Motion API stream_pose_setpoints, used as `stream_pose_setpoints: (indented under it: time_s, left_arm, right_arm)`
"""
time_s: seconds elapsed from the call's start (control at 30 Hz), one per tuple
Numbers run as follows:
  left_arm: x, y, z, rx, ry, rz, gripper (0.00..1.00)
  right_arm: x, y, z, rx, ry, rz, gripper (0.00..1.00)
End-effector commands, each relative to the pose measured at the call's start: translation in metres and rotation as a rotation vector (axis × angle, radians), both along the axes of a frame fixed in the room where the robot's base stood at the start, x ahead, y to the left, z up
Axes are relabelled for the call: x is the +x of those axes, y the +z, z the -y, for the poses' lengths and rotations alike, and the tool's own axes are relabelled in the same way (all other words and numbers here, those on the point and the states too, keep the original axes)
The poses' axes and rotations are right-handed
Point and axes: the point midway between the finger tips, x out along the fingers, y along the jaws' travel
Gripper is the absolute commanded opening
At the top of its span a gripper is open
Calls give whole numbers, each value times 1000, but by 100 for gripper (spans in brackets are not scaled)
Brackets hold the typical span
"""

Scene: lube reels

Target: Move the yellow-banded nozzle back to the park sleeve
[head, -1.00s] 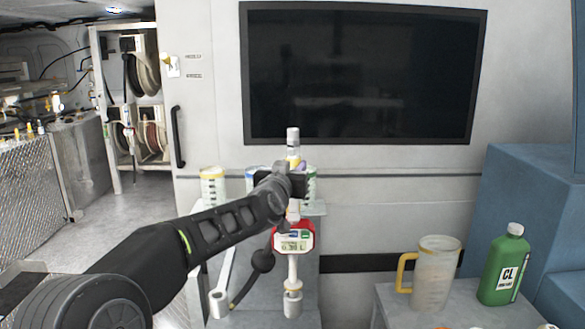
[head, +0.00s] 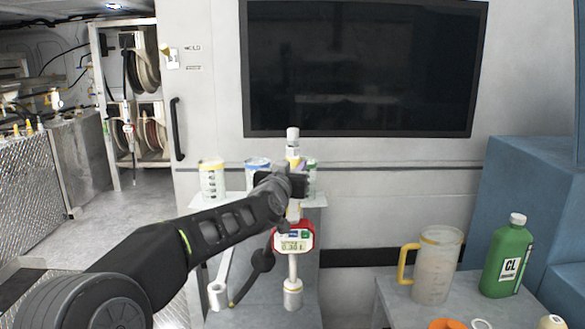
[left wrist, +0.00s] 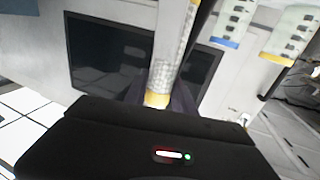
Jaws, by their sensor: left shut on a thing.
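My left gripper (head: 290,186) is shut on the yellow-banded nozzle and holds it upright. The nozzle's yellow band (head: 292,158) and pale cap show above the jaws. Its red-framed meter (head: 294,238) with a lit display is below them. In the left wrist view, the nozzle's clear shaft and yellow band (left wrist: 157,100) stand between the jaws. Below the meter, a pale spout (head: 292,267) points down at a short grey-white sleeve (head: 292,299). The spout's tip meets the sleeve's mouth in the picture; I cannot tell how deep it sits. My right gripper is not visible.
Beakers with yellow (head: 212,180), blue (head: 258,164) and green rims stand on a shelf behind my arm. A yellow-handled jug (head: 436,266) and green bottle (head: 508,256) stand on the right bench.

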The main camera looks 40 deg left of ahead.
Motion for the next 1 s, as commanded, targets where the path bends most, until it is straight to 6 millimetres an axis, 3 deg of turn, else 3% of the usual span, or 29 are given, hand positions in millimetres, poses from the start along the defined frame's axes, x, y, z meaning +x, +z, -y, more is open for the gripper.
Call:
stream_pose_setpoints:
  time_s: [1.0]
  left_arm:
    - [0,-5,0,0,1,3,0]
  right_arm:
    - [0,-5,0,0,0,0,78]
